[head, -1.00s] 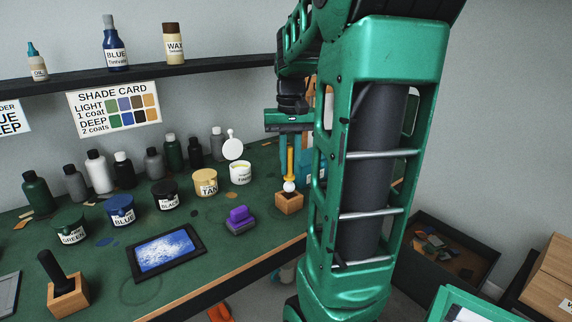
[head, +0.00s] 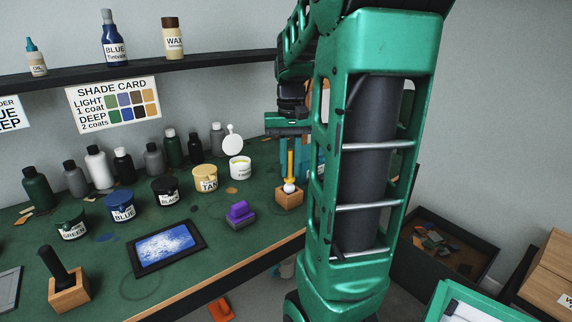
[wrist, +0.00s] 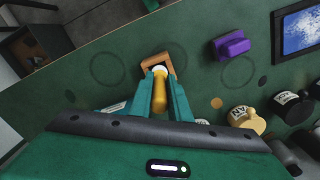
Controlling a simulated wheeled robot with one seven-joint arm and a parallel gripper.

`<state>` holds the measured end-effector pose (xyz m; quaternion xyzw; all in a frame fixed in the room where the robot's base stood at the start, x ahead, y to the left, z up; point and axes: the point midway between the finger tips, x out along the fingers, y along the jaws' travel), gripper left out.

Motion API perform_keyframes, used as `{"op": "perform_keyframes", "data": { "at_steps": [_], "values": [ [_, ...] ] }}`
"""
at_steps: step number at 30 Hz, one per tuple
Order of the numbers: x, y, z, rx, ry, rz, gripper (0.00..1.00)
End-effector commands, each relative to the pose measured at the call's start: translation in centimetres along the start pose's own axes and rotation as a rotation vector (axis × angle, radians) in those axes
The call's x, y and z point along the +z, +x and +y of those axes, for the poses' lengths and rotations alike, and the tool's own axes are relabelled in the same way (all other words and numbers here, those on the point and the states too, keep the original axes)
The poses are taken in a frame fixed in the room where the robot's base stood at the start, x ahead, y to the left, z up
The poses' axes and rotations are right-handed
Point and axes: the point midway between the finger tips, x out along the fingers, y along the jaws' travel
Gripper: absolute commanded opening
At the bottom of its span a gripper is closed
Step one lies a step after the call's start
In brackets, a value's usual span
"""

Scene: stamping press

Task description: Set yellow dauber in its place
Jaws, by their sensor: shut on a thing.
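The yellow dauber (head: 291,164) has a yellow handle and a round white tip, and it is upright with the tip down. My gripper (wrist: 160,92) is shut on its handle, one teal finger on each side. The dauber's white tip is at the top of a small wooden block holder (head: 289,199) near the table's front edge. The holder also shows just beyond the fingertips in the wrist view (wrist: 172,66). I cannot tell whether the tip rests in the holder or hovers just over it.
A purple stamp-like block (head: 240,213) and a blue pad (head: 167,247) lie to the left. An open white jar (head: 240,169) and a tan jar (head: 205,179) stand behind. Another wooden holder with a black-handled tool (head: 68,292) is at front left.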

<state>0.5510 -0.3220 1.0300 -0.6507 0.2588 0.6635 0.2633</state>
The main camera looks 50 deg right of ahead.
Motion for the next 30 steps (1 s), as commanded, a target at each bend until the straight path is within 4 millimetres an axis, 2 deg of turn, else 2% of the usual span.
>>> {"op": "perform_keyframes", "data": {
  "at_steps": [30],
  "values": [
    [0.0, 2.6, 0.0, 0.000, 0.000, 0.000, 0.00]
  ]
}}
